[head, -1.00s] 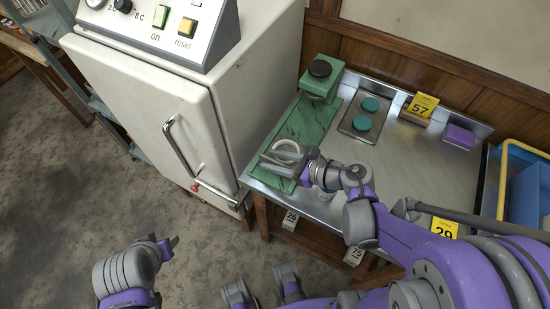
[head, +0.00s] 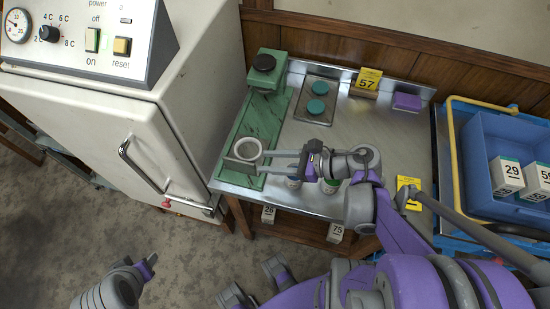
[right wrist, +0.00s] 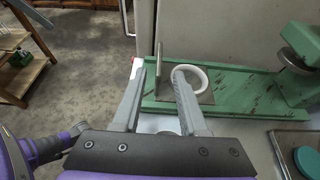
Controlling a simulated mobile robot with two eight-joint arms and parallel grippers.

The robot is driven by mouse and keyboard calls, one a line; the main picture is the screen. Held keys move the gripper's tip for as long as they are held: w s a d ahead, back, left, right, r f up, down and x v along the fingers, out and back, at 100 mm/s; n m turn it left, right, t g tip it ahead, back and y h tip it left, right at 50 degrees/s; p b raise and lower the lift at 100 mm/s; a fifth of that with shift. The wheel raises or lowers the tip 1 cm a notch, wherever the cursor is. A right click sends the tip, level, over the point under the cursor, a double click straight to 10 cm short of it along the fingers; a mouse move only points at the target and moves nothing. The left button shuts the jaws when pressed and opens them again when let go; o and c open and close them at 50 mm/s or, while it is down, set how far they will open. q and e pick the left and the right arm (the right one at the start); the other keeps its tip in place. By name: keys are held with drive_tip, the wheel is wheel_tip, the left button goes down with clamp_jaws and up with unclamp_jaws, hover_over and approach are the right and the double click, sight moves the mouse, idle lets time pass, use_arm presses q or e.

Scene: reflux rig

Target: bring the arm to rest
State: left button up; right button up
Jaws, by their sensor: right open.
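My right gripper (head: 266,160) is open over the left part of the metal-topped bench (head: 360,140), its fingers pointing left. A white ring-shaped piece (head: 246,148) stands on the green stand's base (head: 270,118), just beyond the fingertips. In the right wrist view, the open fingers (right wrist: 160,75) reach toward the white ring (right wrist: 205,82) and a thin upright grey plate (right wrist: 158,50) beside it. Nothing shows held between the fingers. Part of my left gripper (head: 148,266) shows low on the left, over the floor; its jaw state is unclear.
A white cabinet (head: 90,130) with a handle and control panel stands left of the bench. A blue crate (head: 480,150) with numbered boxes stands right.

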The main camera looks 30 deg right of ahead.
drive_tip(key=shift+s+d+r, duration=0.2)
drive_tip(key=shift+s+d, duration=0.15)
drive_tip(key=shift+s, duration=0.05)
idle(0.4)
drive_tip(key=w+d+r+m+t+h+p, duration=0.1)
drive_tip(key=w+d+r+m+t+h, duration=0.45)
drive_tip(key=m, duration=0.85)
drive_tip(key=w+d+r+m+t+h+p, duration=0.2)
drive_tip(key=w+d+r+m+h, duration=0.4)
drive_tip(key=m, duration=0.7)
drive_tip(key=s+a+f+m+g+y, duration=0.1)
drive_tip(key=s+a+f+m+g, duration=0.4)
drive_tip(key=s+a+m+g, duration=0.1)
drive_tip(key=s+a+f+m+g+y+p, duration=0.1)
drive_tip(key=s+a+f+m+g+y, duration=0.1)
drive_tip(key=s+a+f+m+g, duration=0.4)
drive_tip(key=s+a+m, duration=0.1)
drive_tip(key=a+m, duration=0.1)
drive_tip(key=m, duration=0.3)
drive_tip(key=shift+a, duration=0.25)
